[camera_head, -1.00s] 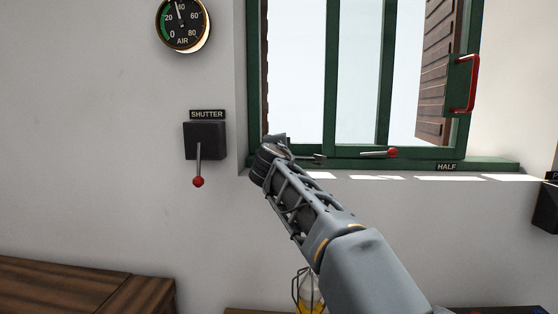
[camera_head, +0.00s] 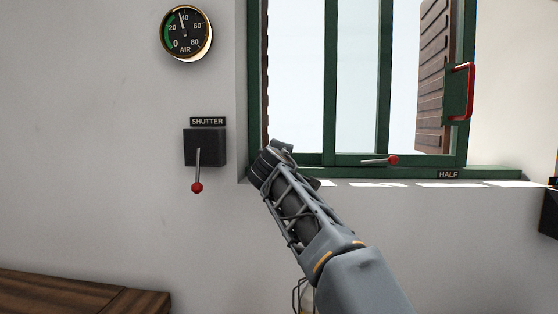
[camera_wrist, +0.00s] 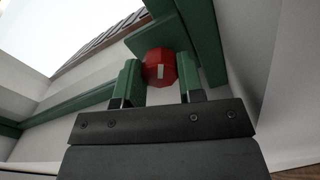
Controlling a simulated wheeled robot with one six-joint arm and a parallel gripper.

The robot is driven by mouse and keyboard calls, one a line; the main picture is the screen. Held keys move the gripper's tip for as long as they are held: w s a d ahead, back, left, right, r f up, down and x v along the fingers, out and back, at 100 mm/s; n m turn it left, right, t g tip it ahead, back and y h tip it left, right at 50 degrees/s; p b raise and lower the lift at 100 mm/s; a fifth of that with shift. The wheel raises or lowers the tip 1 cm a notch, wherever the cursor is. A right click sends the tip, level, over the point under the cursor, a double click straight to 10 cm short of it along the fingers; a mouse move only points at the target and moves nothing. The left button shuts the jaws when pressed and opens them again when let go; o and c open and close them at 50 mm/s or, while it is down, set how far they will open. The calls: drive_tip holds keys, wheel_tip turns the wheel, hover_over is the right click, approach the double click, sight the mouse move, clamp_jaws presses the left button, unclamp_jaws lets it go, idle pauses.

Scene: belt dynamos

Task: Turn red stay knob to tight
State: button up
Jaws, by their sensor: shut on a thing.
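The red knob (camera_wrist: 159,62) shows in the wrist view, with a short white mark on its face. My gripper (camera_wrist: 160,84) is shut on it, one green-padded finger on each side. A green bracket sits right behind the knob. In the head view my gripper end (camera_head: 278,150) is at the lower left corner of the green window frame (camera_head: 257,100). There my own wrist hides the fingers and the knob. I cannot tell from the mark how tight the knob is.
A thin lever with a red ball (camera_head: 393,160) lies along the window's lower rail, near a HALF label (camera_head: 447,174). A black SHUTTER box (camera_head: 204,146) with a red-tipped lever is left of my gripper. An air gauge (camera_head: 186,33) hangs above. A red handle (camera_head: 468,92) is at right.

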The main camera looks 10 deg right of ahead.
drive_tip(key=o, duration=0.9)
drive_tip(key=b+v, duration=0.3)
drive_tip(key=v, duration=1)
drive_tip(key=shift+s+a, duration=0.15)
drive_tip(key=shift+s, duration=0.2)
